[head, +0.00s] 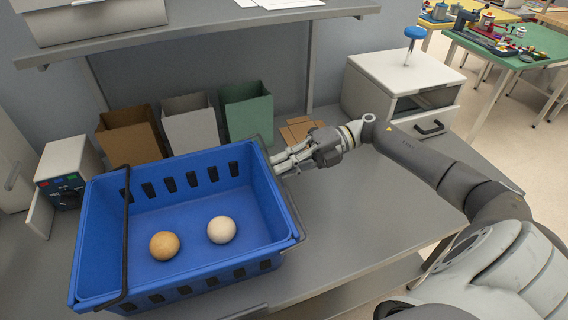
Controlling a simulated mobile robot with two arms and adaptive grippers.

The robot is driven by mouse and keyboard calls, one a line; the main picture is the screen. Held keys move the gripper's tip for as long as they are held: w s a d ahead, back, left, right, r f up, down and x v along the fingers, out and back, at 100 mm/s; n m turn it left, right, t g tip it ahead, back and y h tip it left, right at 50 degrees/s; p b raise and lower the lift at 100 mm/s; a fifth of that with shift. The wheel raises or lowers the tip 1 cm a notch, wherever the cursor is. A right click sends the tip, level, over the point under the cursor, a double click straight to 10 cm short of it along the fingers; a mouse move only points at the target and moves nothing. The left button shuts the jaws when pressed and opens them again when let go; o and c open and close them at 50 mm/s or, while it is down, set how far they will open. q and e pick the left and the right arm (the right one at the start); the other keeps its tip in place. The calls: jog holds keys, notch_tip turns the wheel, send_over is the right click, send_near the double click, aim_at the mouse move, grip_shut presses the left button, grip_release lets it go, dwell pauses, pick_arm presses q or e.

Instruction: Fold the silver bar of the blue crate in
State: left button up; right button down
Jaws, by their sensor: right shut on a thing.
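The blue crate (190,272) stands on the grey bench, with a pale ball (221,229) and an orange-tan ball (164,245) on its floor. A grey bar, which I take as the silver bar (293,212), runs along the crate's right rim, on the outer side. A black bar (127,215) lies across the crate near its left end. My right gripper (279,166) reaches in from the right and is shut on the silver bar at the right rim; its fingertips partly hide the bar there. My left gripper is out of view.
Brown (130,135), white (190,124) and green (246,110) bins stand behind the crate. A small white box (66,165) is at its left. A white drawer cabinet (400,85) stands at the back right. A shelf (200,28) overhangs the bench. The bench right of the crate is clear.

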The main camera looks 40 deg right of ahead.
jog(key=a+r+h+p, duration=0.1)
jog(key=r+h+p, duration=0.1)
jog(key=p, duration=0.2)
jog(key=a+r+g+h+p, duration=0.1)
jog(key=h+p, duration=0.2)
jog(key=w+a+r+g+h+p, duration=0.1)
jog(key=r+h+p, duration=0.1)
jog(key=h+p, duration=0.1)
jog(key=shift+a+r+p, duration=0.35)
jog(key=shift+a+p, duration=0.05)
jog(key=shift+p, duration=0.45)
jog(key=w+a+f+g+h, duration=0.1)
jog(key=a+f+g+h, duration=0.1)
jog(key=a+h, duration=0.3)
jog(key=w+a+f+g+h, duration=0.1)
jog(key=a+h, duration=0.4)
jog(key=h, duration=0.8)
jog(key=shift+w+a+f+g+h, duration=0.35)
jog(key=shift+f+g, duration=0.4)
jog(key=shift+g, duration=0.25)
